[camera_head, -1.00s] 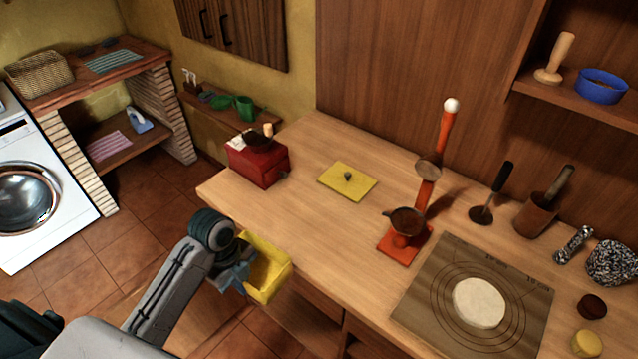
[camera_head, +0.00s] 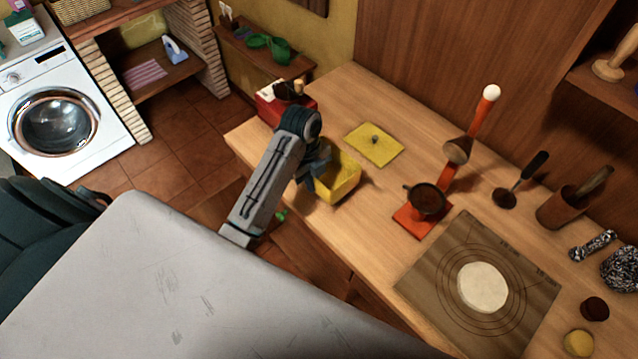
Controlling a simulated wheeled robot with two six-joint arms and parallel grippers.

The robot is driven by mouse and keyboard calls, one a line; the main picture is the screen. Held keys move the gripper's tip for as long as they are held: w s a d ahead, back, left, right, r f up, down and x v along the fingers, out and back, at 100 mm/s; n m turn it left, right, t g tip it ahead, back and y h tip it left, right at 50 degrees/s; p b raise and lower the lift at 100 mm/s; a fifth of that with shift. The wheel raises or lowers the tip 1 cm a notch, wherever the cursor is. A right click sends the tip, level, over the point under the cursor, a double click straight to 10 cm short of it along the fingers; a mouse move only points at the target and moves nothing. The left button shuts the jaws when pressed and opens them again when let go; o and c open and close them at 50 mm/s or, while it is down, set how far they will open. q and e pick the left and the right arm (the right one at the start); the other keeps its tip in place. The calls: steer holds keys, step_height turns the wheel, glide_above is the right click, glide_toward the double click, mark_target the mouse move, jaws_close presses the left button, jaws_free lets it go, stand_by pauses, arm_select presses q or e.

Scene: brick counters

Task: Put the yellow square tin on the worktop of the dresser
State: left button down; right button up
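The yellow square tin (camera_head: 338,182) is an open-topped box held by my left gripper (camera_head: 316,172). The gripper's fingers meet the tin's left side, and the tin hangs over the front part of the wooden worktop (camera_head: 345,90). I cannot tell whether its bottom touches the wood. A flat yellow square lid (camera_head: 374,144) with a dark knob lies on the worktop just behind the tin. The dresser front (camera_head: 330,255) drops below the worktop's edge. My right gripper is not in view.
A red box grinder (camera_head: 268,105) stands left of the lid, partly behind my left arm. An orange stand with a dark cup (camera_head: 427,200) is right of the tin. A pastry mat with dough (camera_head: 440,300) lies nearer right. Some bare wood lies between tin, lid and stand.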

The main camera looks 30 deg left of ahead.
arm_select(q)
steer(key=shift+w+d, duration=0.25)
steer(key=shift+w, duration=0.55)
steer(key=shift+w+d, duration=0.15)
steer(key=shift+w, duration=0.15)
steer(key=f+p, duration=0.2)
steer(key=f, duration=0.1)
steer(key=shift+s+f, duration=0.1)
steer(key=shift+s, duration=0.1)
steer(key=shift+w+f, duration=0.1)
steer(key=shift+f, duration=0.1)
steer(key=c, duration=1.7)
jaws_free()
steer(key=shift+f, duration=0.1)
